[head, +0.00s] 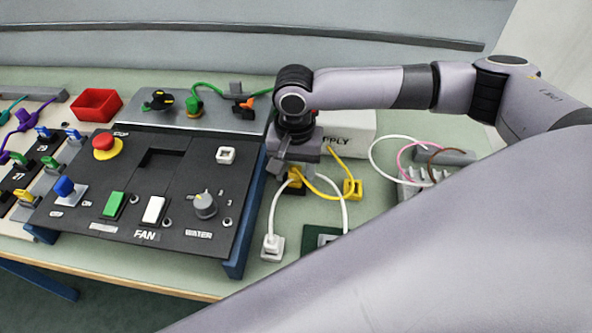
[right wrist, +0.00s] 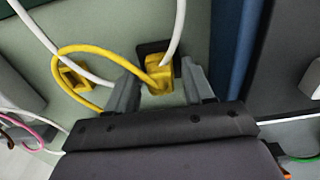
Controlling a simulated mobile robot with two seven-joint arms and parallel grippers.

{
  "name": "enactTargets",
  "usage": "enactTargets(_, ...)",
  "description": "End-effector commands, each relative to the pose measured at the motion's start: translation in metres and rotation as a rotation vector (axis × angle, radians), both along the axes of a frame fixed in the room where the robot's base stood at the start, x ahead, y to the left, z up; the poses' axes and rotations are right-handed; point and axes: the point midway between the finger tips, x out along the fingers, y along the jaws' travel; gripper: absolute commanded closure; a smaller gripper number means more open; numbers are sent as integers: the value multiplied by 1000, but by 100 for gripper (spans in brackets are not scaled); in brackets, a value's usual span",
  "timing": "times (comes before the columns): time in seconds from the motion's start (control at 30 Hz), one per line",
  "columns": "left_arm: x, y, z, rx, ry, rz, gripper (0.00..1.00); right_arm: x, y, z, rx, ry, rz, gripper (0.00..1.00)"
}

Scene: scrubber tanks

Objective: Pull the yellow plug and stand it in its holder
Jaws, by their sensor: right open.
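The yellow plug (right wrist: 158,75) sits at a dark socket plate (right wrist: 150,49) in the right wrist view, with a yellow cable looping from it. In the head view the plug (head: 295,181) shows partly below my right gripper (head: 287,173). My right gripper (right wrist: 160,82) is open, with one finger on each side of the plug; I cannot tell whether they touch it. A yellow holder with a dark opening (head: 353,189) stands to the right of the plug, and it also shows in the right wrist view (right wrist: 75,78). It looks empty. My left gripper is not in view.
The black control panel (head: 185,175) with a blue side stands close left of the plug. A white plug (head: 272,246) and white cables lie in front. A white supply box (head: 348,128) stands behind. A grey rack with coloured wires (head: 415,176) is at right.

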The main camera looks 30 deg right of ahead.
Motion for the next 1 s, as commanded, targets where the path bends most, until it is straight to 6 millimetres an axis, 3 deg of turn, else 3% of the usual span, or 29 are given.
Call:
enactTargets(0.1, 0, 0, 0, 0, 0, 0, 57, 0, 0, 0, 0, 0, 0, 51)
enactTargets(0.2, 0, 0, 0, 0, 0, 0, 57, 0, 0, 0, 0, 0, 0, 84)
enactTargets(0.27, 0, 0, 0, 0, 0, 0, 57, 0, 0, 0, 0, 0, 0, 100)
enactTargets(1.0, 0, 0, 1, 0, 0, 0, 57, 1, 0, 28, 1, -6, -1, 100)
